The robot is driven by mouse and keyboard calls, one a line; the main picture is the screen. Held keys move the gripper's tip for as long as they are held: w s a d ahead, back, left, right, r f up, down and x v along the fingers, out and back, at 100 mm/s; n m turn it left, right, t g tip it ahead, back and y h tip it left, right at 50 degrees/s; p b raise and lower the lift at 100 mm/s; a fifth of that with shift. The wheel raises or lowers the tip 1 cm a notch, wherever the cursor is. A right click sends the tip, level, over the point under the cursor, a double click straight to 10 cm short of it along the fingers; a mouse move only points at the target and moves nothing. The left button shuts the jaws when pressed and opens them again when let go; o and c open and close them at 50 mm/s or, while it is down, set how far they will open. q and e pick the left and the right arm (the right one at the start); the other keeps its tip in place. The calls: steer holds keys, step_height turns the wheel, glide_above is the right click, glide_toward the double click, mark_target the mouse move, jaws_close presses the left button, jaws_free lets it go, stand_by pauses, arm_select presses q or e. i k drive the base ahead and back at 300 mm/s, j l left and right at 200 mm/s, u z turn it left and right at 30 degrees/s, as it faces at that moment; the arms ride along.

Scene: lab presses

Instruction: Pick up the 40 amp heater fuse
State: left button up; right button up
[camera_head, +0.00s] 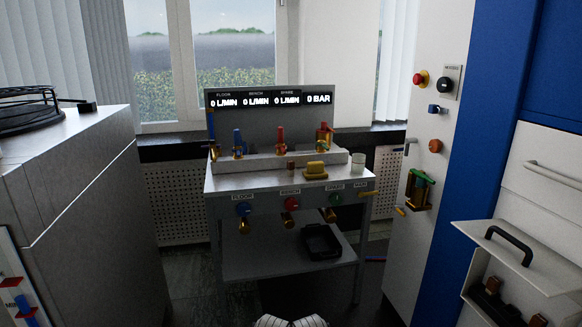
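I cannot single out the 40 amp heater fuse, as no fuse rating is readable. An open box (472,292) at the lower right holds dark parts with brown blocks (492,285), cut by the picture edge. A small brown cylinder (291,165) stands on the bench top next to a yellow piece (316,169). I cannot tell whether any of these is the fuse. Neither of my grippers is in view.
The valve bench (240,182) stands ahead, with a black tray (321,242) on its lower shelf. A white panel (408,130) with a red button (420,79) stands right of it. A grey cabinet (80,215) is at left. Dark floor lies between.

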mark_target(290, 165)
steer(key=i+j+z, duration=0.1)
steer(key=i, duration=0.4)
steer(key=i+j, duration=0.3)
steer(key=i, duration=0.15)
steer(key=z, duration=0.05)
